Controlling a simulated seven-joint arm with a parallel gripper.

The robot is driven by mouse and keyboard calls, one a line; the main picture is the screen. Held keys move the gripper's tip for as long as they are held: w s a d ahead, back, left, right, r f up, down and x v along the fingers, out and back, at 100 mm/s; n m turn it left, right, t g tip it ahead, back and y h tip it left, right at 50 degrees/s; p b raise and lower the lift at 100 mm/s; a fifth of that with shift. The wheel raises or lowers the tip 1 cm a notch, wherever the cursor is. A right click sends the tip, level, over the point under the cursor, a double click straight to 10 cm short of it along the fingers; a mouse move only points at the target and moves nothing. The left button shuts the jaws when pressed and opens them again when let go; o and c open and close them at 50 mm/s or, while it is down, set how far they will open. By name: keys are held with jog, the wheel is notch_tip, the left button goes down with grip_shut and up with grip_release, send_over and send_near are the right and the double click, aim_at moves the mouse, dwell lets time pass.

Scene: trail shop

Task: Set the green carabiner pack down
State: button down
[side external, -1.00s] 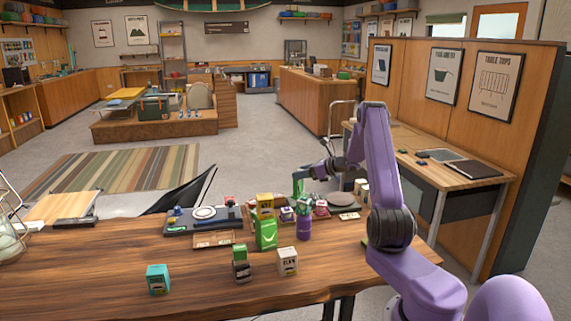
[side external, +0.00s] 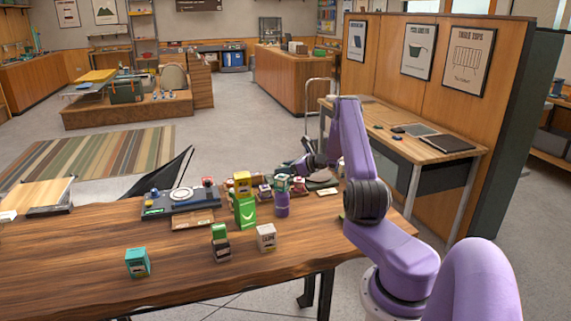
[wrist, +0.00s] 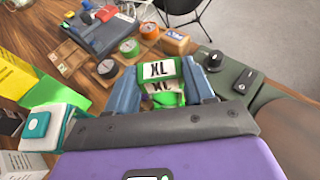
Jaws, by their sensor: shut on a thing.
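My gripper (wrist: 163,84) is shut on a green pack marked XL (wrist: 158,70), held between its two blue-grey fingers in the wrist view. In the side external view my gripper (side external: 303,167) is low over the far right part of the table, behind several small goods. The held pack is mostly hidden there. I cannot tell whether its underside touches anything.
A teal-and-white box (wrist: 45,128) is close left of my gripper; in the side external view it tops a purple jar (side external: 282,206). A yellow box on a green pack (side external: 245,212) stands left of that. The table's near left (side external: 75,255) is mostly clear.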

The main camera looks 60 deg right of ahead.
jog(key=shift+f, duration=0.3)
dwell(0.4)
jog(key=shift+c, duration=1.7)
grip_release()
jog(key=shift+f, duration=0.1)
